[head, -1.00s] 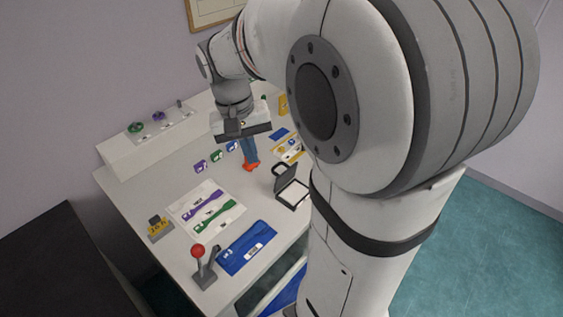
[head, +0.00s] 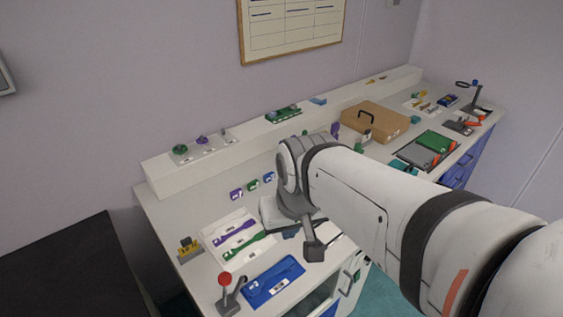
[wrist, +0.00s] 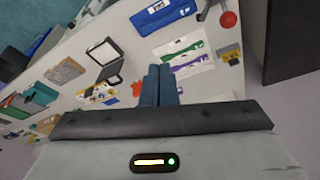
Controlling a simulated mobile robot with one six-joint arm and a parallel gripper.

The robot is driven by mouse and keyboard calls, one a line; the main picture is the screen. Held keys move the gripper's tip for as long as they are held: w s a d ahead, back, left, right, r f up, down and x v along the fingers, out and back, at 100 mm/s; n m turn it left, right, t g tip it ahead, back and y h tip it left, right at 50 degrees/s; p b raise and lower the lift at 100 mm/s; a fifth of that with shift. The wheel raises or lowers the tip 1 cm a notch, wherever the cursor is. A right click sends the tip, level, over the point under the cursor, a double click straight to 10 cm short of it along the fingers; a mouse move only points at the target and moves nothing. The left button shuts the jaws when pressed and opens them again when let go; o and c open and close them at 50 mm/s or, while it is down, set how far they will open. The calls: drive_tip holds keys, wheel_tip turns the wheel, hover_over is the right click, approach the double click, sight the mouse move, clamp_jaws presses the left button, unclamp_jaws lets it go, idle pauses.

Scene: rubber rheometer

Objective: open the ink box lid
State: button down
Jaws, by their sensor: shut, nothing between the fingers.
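The ink box (wrist: 103,50) appears in the wrist view as a small black-framed tray with a white pad. Its dark lid (wrist: 110,72) stands raised at one edge, so the box looks open. My gripper (wrist: 160,70) has its two blue fingers together with nothing between them. It is to the right of the box in the wrist view, apart from the lid. In the head view my arm hides most of the box, and my fingers are barely visible below the wrist.
A white board (head: 231,236) with purple and green strips lies left of my wrist. A blue tray (head: 273,281) and a red-knobbed lever (head: 227,290) are near the front edge. A tan case (head: 375,122) stands farther right. An orange object (wrist: 138,89) lies near my fingers.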

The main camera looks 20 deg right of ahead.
drive_tip(key=w+d+f+m+b, duration=0.1)
drive_tip(key=w+d+f+m, duration=0.25)
drive_tip(key=w+d, duration=0.3)
drive_tip(key=w+d+f+m+g, duration=0.1)
drive_tip(key=w+d+f+m, duration=0.2)
drive_tip(key=w+d+m, duration=0.3)
drive_tip(key=w+d+f+m+b, duration=0.1)
drive_tip(key=w+d+f+m, duration=0.3)
drive_tip(key=w+d, duration=0.3)
drive_tip(key=w+a+p+x, duration=0.1)
drive_tip(key=x, duration=0.8)
drive_tip(key=shift+w+y+p, duration=0.15)
drive_tip(key=shift+y+p, duration=0.2)
drive_tip(key=shift+y, duration=0.05)
drive_tip(key=shift+a+f, duration=0.1)
